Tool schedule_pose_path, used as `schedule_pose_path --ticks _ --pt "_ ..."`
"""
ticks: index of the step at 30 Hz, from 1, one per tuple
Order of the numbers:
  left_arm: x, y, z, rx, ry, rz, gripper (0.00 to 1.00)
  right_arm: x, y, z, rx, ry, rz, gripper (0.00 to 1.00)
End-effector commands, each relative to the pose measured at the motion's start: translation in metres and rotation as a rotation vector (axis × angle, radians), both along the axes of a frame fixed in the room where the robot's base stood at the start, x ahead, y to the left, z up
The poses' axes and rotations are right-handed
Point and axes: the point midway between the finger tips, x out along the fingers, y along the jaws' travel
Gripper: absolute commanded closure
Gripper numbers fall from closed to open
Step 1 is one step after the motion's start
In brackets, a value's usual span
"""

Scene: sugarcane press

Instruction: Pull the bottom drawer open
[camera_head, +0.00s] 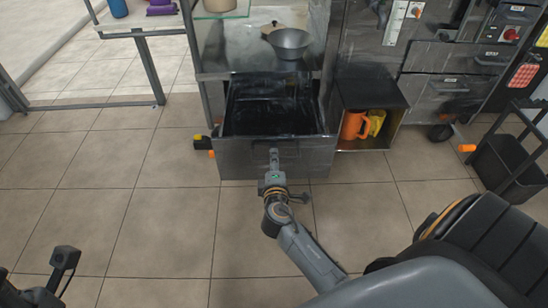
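The bottom drawer (233,158) is a dark grey metal box under the press cabinet. It stands pulled out towards me, and its dark inside shows from above. My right gripper (274,157) is at the middle of the drawer's front, at the handle (291,150). Its fingers show as one narrow shape that looks shut on the handle; the gripper hides part of the handle. My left gripper (62,262) is at the lower left, far from the drawer and partly cut off by the picture edge. Its opening is unclear.
A metal bowl (290,43) sits above the drawer. An open cubby (371,92) to the right holds an orange jug (355,124). A black cart (510,160) stands at the far right. A white table (150,24) is at the upper left. The tiled floor before the drawer is mostly clear.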

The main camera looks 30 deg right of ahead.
Motion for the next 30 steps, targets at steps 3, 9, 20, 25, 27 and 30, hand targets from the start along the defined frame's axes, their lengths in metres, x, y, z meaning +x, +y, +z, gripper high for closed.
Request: schedule_pose_path --ticks 3,9,20,25,27,30 --pt "0.000 0.000 0.000 0.001 0.001 -0.001 0.60 -0.023 0.014 0.004 0.004 0.002 0.000 0.68" --pt "0.000 0.000 -0.001 0.002 0.001 -0.001 0.60 -0.058 0.035 0.013 0.004 0.002 0.000 0.68" --pt "0.000 -0.001 -0.001 0.003 0.001 -0.001 0.60 -0.083 0.051 0.021 0.001 -0.001 0.000 0.68" --pt "0.000 -0.001 -0.001 0.003 0.001 -0.001 0.60 -0.083 0.051 0.021 0.001 -0.001 0.000 0.68" --pt "0.000 -0.001 -0.001 0.003 0.000 -0.001 0.60 -0.083 0.051 0.021 0.000 0.000 0.000 0.68" --pt "0.000 -0.001 -0.001 0.003 0.000 -0.001 0.60 -0.083 0.051 0.020 0.000 0.000 0.000 0.68"
